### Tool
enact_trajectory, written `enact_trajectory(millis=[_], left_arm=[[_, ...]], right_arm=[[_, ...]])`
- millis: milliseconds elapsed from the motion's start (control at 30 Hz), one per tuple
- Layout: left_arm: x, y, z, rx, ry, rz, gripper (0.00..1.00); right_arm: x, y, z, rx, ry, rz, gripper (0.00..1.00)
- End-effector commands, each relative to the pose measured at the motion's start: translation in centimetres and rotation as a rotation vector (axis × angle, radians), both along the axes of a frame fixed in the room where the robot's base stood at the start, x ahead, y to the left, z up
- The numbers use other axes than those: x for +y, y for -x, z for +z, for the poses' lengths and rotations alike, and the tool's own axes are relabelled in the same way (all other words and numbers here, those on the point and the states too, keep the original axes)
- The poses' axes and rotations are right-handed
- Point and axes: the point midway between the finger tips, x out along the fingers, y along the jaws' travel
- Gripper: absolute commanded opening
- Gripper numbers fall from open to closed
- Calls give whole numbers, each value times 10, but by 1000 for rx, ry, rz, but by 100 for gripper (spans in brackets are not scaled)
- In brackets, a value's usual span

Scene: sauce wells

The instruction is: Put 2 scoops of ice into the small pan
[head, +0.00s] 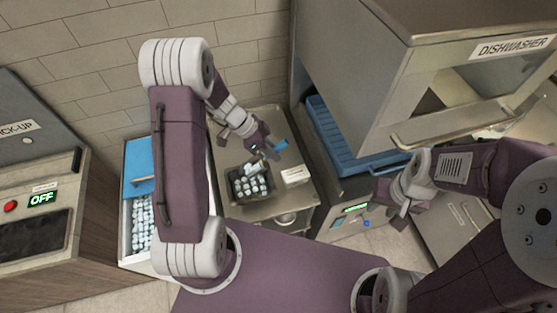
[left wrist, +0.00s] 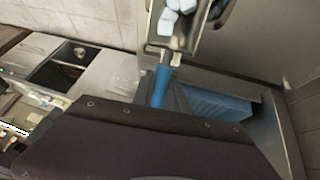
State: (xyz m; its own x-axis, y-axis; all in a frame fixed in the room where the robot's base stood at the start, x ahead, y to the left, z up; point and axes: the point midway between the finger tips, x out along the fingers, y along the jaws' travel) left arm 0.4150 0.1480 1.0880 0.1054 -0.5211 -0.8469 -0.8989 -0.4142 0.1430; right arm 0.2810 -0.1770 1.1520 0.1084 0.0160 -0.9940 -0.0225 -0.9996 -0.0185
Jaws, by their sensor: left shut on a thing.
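My left gripper (head: 262,150) is shut on the blue handle of the ice scoop (head: 280,145), over the steel counter. In the left wrist view the scoop (left wrist: 160,85) has a metal bowl with several pale ice cubes (left wrist: 175,22) in it. A dark pan (head: 234,195) with several ice cubes (head: 252,182) stands on the counter just below the gripper. The ice bin (head: 126,225) at the left holds many cubes, partly hidden by my left arm. My right gripper (head: 397,200) is away to the right, with no object visible in it; its finger gap is unclear.
A small white sign block (head: 295,175) stands right of the pan. The blue bin lid (head: 139,160) is at the back left. The dishwasher (head: 460,55) with a blue rack (head: 335,145) stands right. The pick-up station (head: 40,170) is far left.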

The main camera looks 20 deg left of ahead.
Motion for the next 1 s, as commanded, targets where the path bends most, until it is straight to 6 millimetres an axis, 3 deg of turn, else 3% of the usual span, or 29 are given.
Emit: enact_trajectory(millis=[100, 500, 700, 1000], left_arm=[[10, 4, 1, -53, 84, 6, 0], [30, 17, 17, -168, 266, 2, 0], [37, 22, 27, -209, 338, -1, 0], [39, 24, 32, -220, 356, -3, 0]], right_arm=[[0, 0, -24, 0, 0, 0, 36], [0, 0, -80, 0, 0, 0, 36], [0, -1, -93, 0, 0, 0, 36], [0, -1, -94, 0, 0, 0, 36]])
